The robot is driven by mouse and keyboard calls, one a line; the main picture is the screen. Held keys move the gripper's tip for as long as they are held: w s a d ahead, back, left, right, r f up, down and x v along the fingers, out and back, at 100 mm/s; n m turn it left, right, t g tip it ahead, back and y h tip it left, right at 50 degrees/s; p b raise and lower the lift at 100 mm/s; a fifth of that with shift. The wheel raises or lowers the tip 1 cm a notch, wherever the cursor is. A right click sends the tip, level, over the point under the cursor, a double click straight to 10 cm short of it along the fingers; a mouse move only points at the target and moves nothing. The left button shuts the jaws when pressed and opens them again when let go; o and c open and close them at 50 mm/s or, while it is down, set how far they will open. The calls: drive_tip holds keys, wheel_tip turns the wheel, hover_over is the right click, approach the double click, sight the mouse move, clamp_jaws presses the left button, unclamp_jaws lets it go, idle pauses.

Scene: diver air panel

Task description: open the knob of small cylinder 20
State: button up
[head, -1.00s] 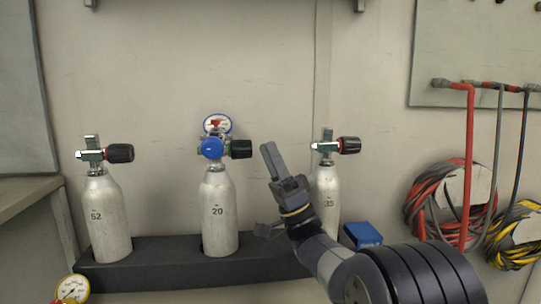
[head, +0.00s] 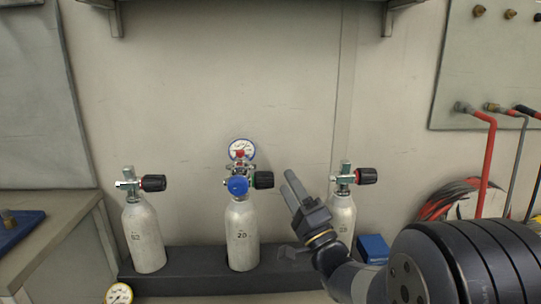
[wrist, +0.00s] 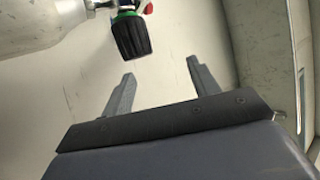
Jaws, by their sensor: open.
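Small cylinder 20 (head: 242,240) stands upright in the middle of the head view, silver, with its number on the front. Its black knob (head: 264,180) points right from the valve, beside a blue round regulator part (head: 237,186). My gripper (head: 286,212) is open and empty, to the right of cylinder 20, its upper finger close to the knob in the picture but apart from it. In the wrist view, my two fingers (wrist: 162,72) are spread with nothing between them. A black ribbed knob (wrist: 132,37) on a silver cylinder (wrist: 40,20) shows beyond them; its number is not visible.
Cylinder 52 (head: 144,240) stands to the left. Another cylinder (head: 342,218) stands to the right, partly hidden behind my gripper. All stand in a dark rack (head: 190,262). A gauge (head: 242,149) sits above cylinder 20. A blue box (head: 373,248) lies at right.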

sight(270, 181)
drive_tip(key=s+f+m+g+h+p, duration=0.1)
drive_tip(key=s+m+g+h+p, duration=0.35)
drive_tip(key=p, duration=0.55)
drive_tip(key=shift+n+t+y, duration=0.25)
drive_tip(key=shift+n+t, duration=0.2)
drive_tip(key=x, duration=0.9)
drive_tip(key=shift+w+a, duration=0.3)
drive_tip(key=shift+w, duration=0.05)
drive_tip(key=c, duration=1)
